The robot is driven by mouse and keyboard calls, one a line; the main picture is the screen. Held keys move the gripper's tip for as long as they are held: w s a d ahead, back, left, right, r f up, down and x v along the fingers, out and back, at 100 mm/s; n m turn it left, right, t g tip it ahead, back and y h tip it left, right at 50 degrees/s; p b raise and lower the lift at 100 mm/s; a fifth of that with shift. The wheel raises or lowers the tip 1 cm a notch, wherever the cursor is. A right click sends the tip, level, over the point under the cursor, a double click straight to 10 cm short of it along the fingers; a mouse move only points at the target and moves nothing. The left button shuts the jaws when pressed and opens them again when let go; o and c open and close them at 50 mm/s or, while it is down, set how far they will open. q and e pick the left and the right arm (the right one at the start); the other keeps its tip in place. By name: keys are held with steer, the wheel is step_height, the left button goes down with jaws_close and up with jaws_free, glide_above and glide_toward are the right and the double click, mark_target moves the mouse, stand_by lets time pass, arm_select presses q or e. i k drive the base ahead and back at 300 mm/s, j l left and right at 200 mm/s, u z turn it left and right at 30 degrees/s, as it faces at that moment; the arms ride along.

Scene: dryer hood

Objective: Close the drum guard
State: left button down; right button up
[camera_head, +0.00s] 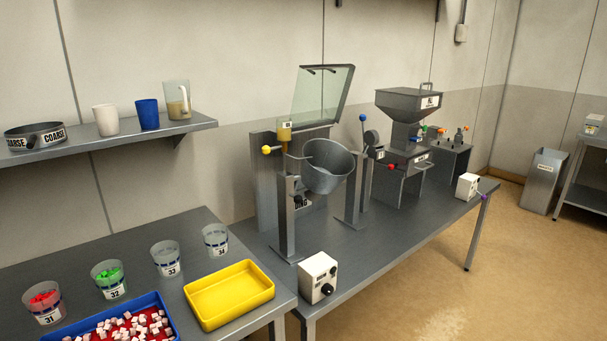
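The drum guard (322,93) is a clear panel in a dark frame. It stands raised and tilted, open above and behind the drum. The drum (328,168) is a grey metal bucket shape, tilted between two upright posts on the metal table. Its mouth is uncovered. Two small dark handles or knobs show near the guard's top edge. Neither of my grippers is in this view.
A yellow ball-ended lever (266,149) and a blue-topped lever (362,118) flank the drum. A white control box (318,277) sits at the table's front edge. A yellow tray (229,294) and several numbered cups stand on the left table. A wall shelf (110,134) juts out above.

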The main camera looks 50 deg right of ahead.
mark_target(329, 67)
steer(key=z, duration=1.65)
